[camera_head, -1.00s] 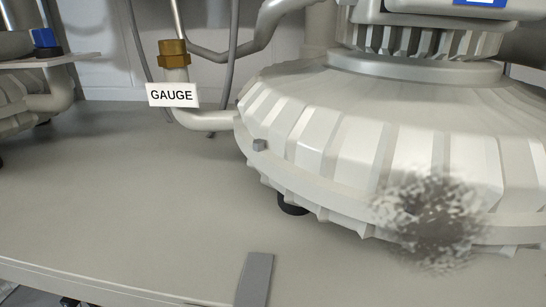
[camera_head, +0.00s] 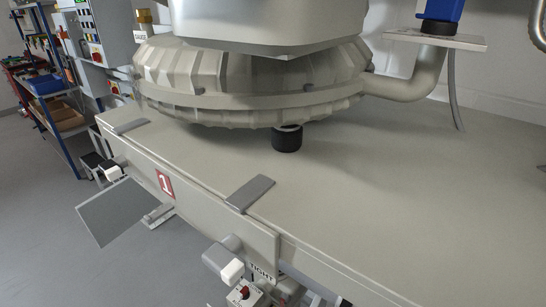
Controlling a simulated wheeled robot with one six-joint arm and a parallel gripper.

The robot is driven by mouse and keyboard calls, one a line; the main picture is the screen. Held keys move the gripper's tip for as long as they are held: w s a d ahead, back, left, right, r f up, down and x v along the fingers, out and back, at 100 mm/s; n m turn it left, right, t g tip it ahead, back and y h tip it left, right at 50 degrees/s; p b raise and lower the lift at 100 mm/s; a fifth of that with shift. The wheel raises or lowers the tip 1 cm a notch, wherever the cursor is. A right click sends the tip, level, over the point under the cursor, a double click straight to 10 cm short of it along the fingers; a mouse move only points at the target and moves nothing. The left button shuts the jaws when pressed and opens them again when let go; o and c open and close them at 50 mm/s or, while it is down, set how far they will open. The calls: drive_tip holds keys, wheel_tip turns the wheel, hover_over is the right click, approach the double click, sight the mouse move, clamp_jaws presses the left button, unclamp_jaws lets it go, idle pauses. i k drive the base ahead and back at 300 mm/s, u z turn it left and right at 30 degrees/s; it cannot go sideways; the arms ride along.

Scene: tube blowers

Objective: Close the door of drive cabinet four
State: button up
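Drive cabinet four and its door cannot be picked out in the head view; no marking with a four is readable. Grey cabinets with coloured buttons (camera_head: 92,45) stand at the back left, partly cut off by the top edge, and I cannot tell what they are. My gripper is not in view.
A grey flat plate (camera_head: 112,208) and a white-tipped lever (camera_head: 230,268) stick out from the front.

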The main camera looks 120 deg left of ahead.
sight(107, 215)
drive_tip(key=k, duration=1.95)
drive_tip(key=u, duration=3.3)
drive_tip(key=k, duration=1.15)
drive_tip(key=u, duration=0.2)
drive_tip(key=i, duration=0.5)
drive_tip(key=u, duration=0.4)
